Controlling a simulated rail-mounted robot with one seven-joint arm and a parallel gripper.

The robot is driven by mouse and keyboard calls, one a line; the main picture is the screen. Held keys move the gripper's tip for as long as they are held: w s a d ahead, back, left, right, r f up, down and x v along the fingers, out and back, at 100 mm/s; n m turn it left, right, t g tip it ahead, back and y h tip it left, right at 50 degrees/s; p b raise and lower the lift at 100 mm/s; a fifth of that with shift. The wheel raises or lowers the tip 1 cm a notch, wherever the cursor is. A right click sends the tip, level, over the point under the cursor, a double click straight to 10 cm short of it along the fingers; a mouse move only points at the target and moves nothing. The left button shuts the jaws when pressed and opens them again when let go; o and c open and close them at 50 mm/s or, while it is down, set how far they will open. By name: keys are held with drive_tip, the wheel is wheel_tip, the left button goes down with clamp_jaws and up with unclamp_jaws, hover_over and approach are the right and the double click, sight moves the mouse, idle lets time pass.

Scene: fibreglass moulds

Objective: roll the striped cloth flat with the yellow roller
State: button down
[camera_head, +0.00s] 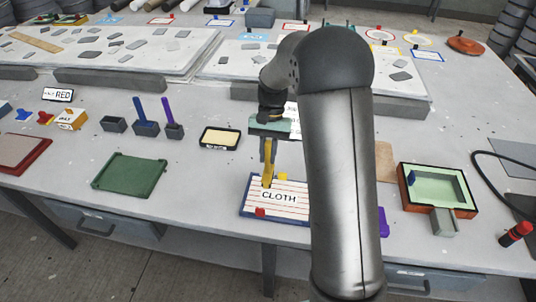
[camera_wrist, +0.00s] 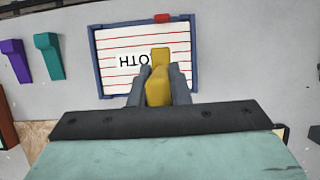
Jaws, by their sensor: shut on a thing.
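The striped cloth (camera_head: 285,204), white with thin red lines and a CLOTH label, lies in a blue-framed board (camera_head: 247,213). It also shows in the wrist view (camera_wrist: 115,78), where the label is upside down and partly covered. My gripper (camera_head: 267,165) is over the left part of the cloth in the head view, shut on the yellow roller (camera_head: 268,176). In the wrist view the roller (camera_wrist: 159,90) sits between my two fingers (camera_wrist: 158,92), above or on the cloth. I cannot tell whether it touches. My arm hides part of the board's right side.
A red block (camera_head: 260,211) sits at the board's near edge. A green tray (camera_head: 130,174) is to the left, and a yellow-topped black tray (camera_head: 220,138) lies behind. A green-lined mould (camera_head: 437,187) stands at the right. Bare table separates the green tray from the board.

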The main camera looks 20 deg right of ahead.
sight(268, 141)
drive_tip(key=shift+r+p, duration=0.95)
drive_tip(key=shift+r, duration=0.75)
